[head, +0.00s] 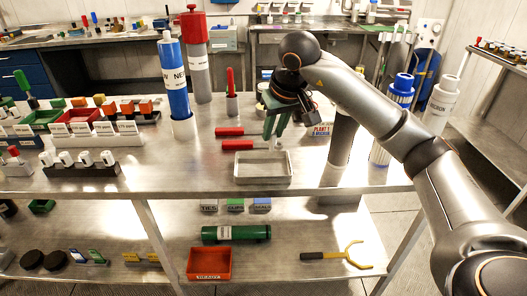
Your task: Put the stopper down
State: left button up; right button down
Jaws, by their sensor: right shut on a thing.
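My right gripper (276,132) reaches in from the right over the steel bench top (205,163), pointing down. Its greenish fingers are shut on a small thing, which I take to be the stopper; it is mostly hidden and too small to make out. The gripper appears just behind a shallow grey metal tray (263,181), near two red-handled tools (230,132). I cannot tell whether the held thing touches the bench. My left gripper is not in view.
Tall blue (174,80) and red-and-grey (196,60) cylinders stand behind to the left. Labelled bins (72,130) and a rack of white-capped items (78,168) stand farther left. Blue-and-white cartridges (398,97) stand at the right. Bench space left of the tray is clear.

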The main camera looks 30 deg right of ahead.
jog(key=shift+w+a+x, duration=0.1)
jog(key=shift+x, duration=1.5)
jog(key=shift+w+a+x, duration=0.1)
jog(key=shift+x, duration=1.55)
jog(key=shift+w+a+x, duration=0.1)
jog(key=shift+a+x, duration=0.05)
jog(key=shift+x, duration=1.45)
jog(key=shift+r, duration=0.1)
jog(key=c, duration=0.7)
grip_release()
